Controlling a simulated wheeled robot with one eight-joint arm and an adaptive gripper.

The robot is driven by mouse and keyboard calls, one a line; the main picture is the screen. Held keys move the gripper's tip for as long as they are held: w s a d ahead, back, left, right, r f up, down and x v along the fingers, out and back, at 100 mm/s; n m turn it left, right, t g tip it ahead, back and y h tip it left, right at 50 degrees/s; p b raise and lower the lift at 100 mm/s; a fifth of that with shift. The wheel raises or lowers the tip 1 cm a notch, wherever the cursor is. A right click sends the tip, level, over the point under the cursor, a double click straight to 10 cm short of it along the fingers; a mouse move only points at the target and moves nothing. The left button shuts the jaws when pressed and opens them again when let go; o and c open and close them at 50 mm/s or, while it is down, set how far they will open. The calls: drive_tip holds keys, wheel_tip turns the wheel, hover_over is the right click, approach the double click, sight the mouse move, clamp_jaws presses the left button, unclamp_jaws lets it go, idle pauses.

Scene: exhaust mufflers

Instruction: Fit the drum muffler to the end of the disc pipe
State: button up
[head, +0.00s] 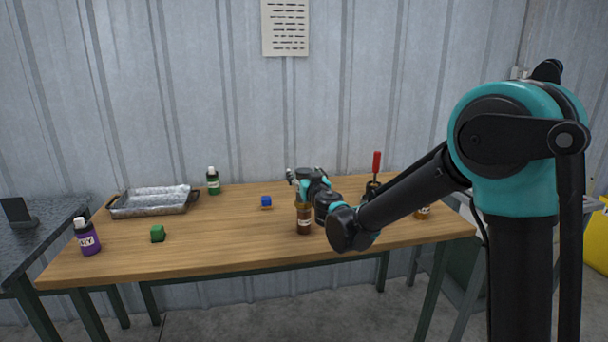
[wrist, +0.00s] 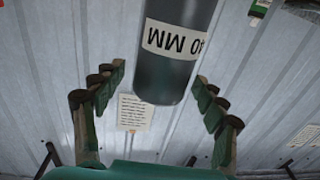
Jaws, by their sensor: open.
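A dark grey cylinder with a white label (wrist: 172,80) reaches in from the top of the wrist view, between my open fingers. Its label reads upside down and ends in "MM". It may be the drum muffler or a pipe; I cannot tell which. My gripper (wrist: 160,76) is open, with a finger on either side of the cylinder and gaps visible on both sides. In the head view my gripper (head: 297,178) is over the middle of the table. The arm hides what stands behind it, and I cannot make out a disc pipe in either view.
The left front is mostly clear.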

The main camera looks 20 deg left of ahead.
drive_tip(key=v, duration=1.2)
drive_tip(key=w+d+f+m+g+h, duration=0.1)
drive_tip(key=d+f+m+h, duration=0.2)
drive_tip(key=d, duration=0.8)
drive_tip(key=w+d+f+m+h, duration=0.1)
drive_tip(key=d+f+h, duration=0.25)
drive_tip(key=d, duration=0.75)
drive_tip(key=w+d+f+m+g+h, duration=0.1)
drive_tip(key=d+f+m+h, duration=0.3)
drive_tip(key=d, duration=0.7)
drive_tip(key=s+d+f+g+h, duration=0.25)
drive_tip(key=s+d+f, duration=0.2)
drive_tip(key=d, duration=0.35)
drive_tip(key=s+d+f+g+y, duration=0.1)
drive_tip(key=s+f+g, duration=0.2)
drive_tip(key=s+f, duration=0.2)
drive_tip(key=s+d+f+n+g+y, duration=0.1)
drive_tip(key=s+f, duration=0.4)
drive_tip(key=s, duration=0.6)
drive_tip(key=shift+s+d+g+y, duration=0.3)
drive_tip(key=shift+d+g+y, duration=0.35)
drive_tip(key=shift+g, duration=0.5)
drive_tip(key=shift+d, duration=0.1)
